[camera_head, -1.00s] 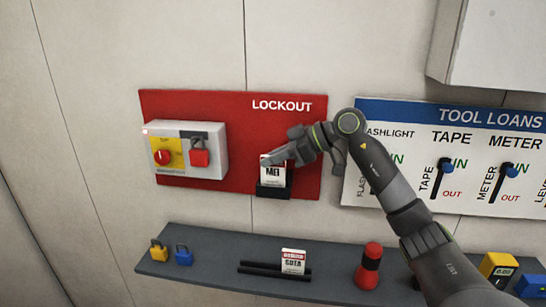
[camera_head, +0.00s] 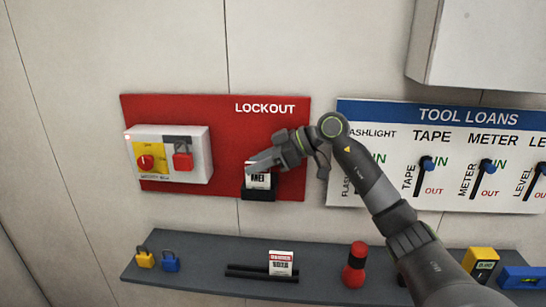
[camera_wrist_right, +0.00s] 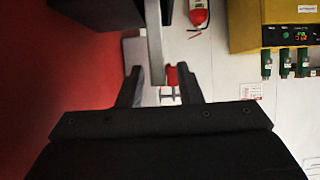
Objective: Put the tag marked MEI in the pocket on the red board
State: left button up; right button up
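The white tag marked MEI (camera_head: 260,182) stands upright in the black pocket (camera_head: 258,195) on the red board (camera_head: 220,115). My right gripper (camera_head: 252,166) is in front of the tag and hides its upper part. In the right wrist view the fingers (camera_wrist_right: 158,85) are apart, with a thin grey strip (camera_wrist_right: 155,45), seemingly the tag edge-on, between them and gaps on both sides. A dark block (camera_wrist_right: 95,30), likely the pocket, is at the upper left there. My left gripper is out of view.
A switch box (camera_head: 195,140) with a red padlock is left of the pocket. The shelf below (camera_head: 205,250) holds another tag (camera_head: 281,262), a yellow padlock (camera_head: 145,259), a blue padlock (camera_head: 171,262) and a red-black item (camera_head: 355,266). The tool loans board (camera_head: 450,115) is to the right.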

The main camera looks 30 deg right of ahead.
jog(key=b+v, duration=0.4)
jog(key=v, duration=0.8)
jog(key=shift+f, duration=0.1)
